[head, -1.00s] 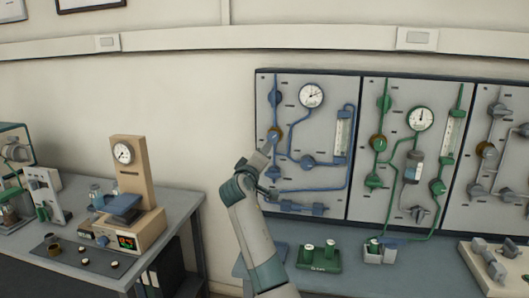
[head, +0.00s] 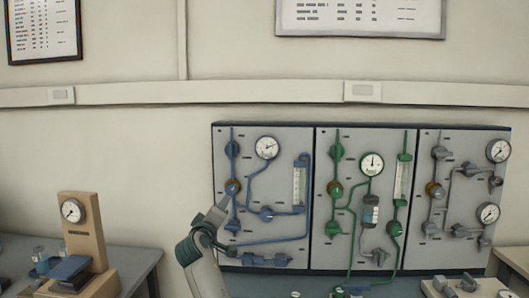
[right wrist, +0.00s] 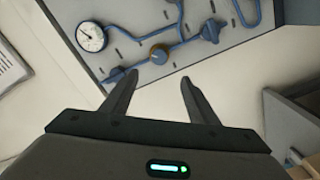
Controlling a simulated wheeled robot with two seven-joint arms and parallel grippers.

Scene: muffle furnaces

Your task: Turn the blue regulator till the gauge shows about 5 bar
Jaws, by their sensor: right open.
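The blue regulator (head: 232,187) is a blue knob on a brass-coloured body, on the left panel with blue pipes. Its brass body shows in the right wrist view (right wrist: 160,53), just beyond the fingertips. The round white gauge (head: 267,147) is above and right of the regulator; its dark needle points to the upper right, but the numbers are too small to read. It also shows in the right wrist view (right wrist: 90,36). My right gripper (right wrist: 159,77) is open and empty, facing the regulator. In the head view it is just below the regulator (head: 224,203). My left gripper is out of view.
A flowmeter (head: 299,187) and blue valve (head: 266,214) sit on the same panel. A green-piped panel (head: 350,245) and a grey-piped one stand to the right. A tan stand with a dial (head: 84,225) is at the left.

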